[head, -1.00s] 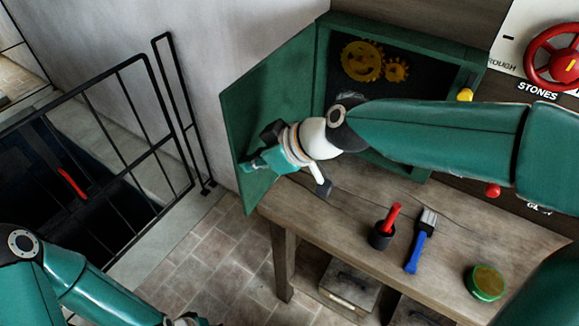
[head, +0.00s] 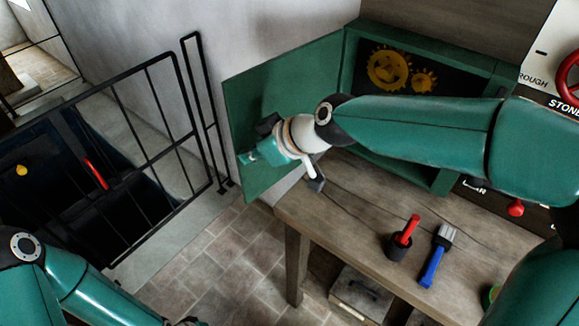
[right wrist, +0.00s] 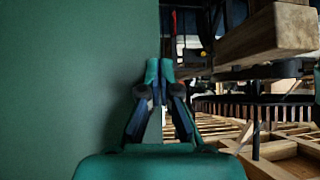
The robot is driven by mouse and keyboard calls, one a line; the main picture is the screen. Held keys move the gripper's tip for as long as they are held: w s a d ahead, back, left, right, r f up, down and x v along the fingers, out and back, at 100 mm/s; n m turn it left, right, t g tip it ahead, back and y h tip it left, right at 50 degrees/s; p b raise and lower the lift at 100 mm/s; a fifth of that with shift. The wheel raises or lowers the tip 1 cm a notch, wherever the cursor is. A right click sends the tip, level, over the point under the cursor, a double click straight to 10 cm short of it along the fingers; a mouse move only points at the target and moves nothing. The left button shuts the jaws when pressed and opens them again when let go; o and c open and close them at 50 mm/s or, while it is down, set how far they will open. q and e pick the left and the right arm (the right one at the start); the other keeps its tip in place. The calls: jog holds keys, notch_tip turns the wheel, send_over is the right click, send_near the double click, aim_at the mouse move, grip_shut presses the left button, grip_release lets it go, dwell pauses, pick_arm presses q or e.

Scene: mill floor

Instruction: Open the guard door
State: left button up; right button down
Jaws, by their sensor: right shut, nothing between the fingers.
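The green guard door (head: 290,82) stands swung out to the left of the green gear housing (head: 440,180), whose front is open. Yellow gears (head: 388,70) show inside. My right gripper (head: 247,158) is shut and empty, in front of the door's inner face near its free edge. In the right wrist view the door (right wrist: 75,80) fills the left side, and the shut fingers (right wrist: 159,68) lie by its edge. I cannot tell whether they touch it. My left gripper (head: 183,321) barely shows at the bottom edge; its fingers are mostly cut off.
A wooden bench (head: 350,215) under the housing holds a red-handled tool in a dark cup (head: 398,246) and a blue-handled brush (head: 433,265). A black railing (head: 160,110) stands at the left. The tiled floor (head: 225,260) between railing and bench is clear.

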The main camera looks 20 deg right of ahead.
jog(key=s+d+r+b, duration=0.2)
jog(key=s+d+r, duration=0.3)
jog(key=s, duration=0.4)
jog(key=shift+s+d+r+b, duration=0.35)
jog(key=shift+s+r+b, duration=0.05)
jog(key=shift+r, duration=0.4)
